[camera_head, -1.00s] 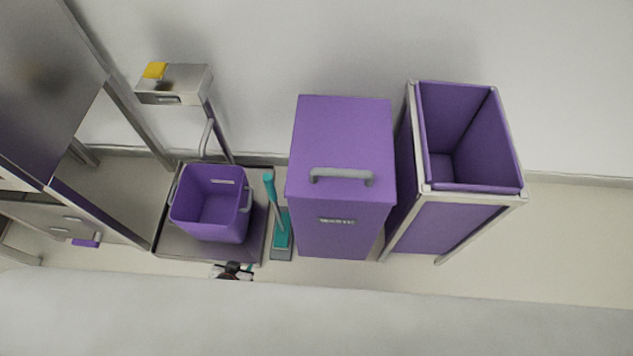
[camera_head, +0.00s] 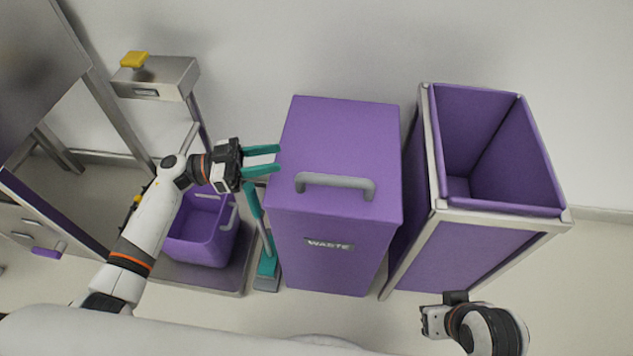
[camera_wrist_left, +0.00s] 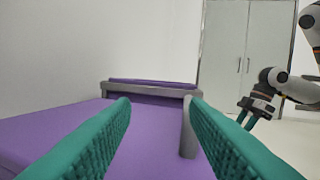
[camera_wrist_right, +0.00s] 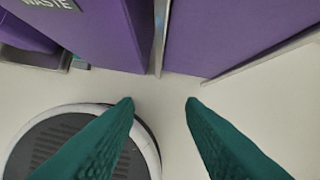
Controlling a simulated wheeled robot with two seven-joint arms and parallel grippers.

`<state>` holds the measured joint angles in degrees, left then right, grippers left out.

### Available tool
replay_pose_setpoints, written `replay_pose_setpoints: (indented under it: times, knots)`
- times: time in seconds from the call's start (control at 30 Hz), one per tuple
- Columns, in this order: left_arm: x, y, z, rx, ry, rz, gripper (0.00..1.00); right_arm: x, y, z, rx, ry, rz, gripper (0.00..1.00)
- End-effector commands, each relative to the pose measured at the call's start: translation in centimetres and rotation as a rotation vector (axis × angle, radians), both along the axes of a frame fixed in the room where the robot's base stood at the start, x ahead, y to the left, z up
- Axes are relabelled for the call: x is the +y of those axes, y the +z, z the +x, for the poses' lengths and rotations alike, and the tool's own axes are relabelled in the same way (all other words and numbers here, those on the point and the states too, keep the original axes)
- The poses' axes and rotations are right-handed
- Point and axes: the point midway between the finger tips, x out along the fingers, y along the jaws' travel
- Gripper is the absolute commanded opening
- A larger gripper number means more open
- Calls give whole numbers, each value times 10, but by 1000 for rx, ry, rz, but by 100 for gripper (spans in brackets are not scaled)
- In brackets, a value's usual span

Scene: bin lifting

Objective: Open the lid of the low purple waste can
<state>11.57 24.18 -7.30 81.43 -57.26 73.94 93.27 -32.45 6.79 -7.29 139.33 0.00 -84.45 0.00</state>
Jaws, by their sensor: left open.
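The low purple waste can (camera_head: 325,255) stands upright with a WASTE label on its front. Its flat lid (camera_head: 345,130) is shut, with a grey bar handle (camera_head: 335,184) near the front edge. My left gripper (camera_head: 278,159) is open and empty, its green fingertips at the lid's left edge, left of and slightly behind the handle. In the left wrist view the handle (camera_wrist_left: 187,135) shows beyond the fingers, across the lid (camera_wrist_left: 60,135). My right gripper (camera_wrist_right: 160,103) is open and empty above the floor, in front of the can; its fingers are hidden in the head view.
A taller open purple bin in a metal frame (camera_head: 500,210) stands right of the can. On the left, a cart carries a purple bucket (camera_head: 200,240). A green-handled tool (camera_head: 268,265) stands between cart and can. A wall is close behind; floor in front is clear.

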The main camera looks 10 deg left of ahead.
Motion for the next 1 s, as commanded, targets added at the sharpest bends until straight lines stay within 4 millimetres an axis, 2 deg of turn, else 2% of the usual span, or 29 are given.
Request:
replay_pose_setpoints:
  times: [0.13,0.23,0.33,0.47,0.8,1.0]
  knots:
    - [10,-11,-15,87,-169,85,41,-1,4,-3,-6,0,0,36]
    - [12,-14,-21,119,-221,114,41,-1,6,-3,-9,0,1,36]
    - [6,-15,-23,131,-238,120,41,0,7,-1,-20,1,3,36]
    - [-13,-15,-23,130,-239,118,41,2,8,5,-52,3,10,36]
    - [-80,-15,-23,128,-236,115,41,12,17,36,-220,17,45,36]
    - [-102,-15,-23,129,-235,118,41,16,23,48,-295,23,62,36]
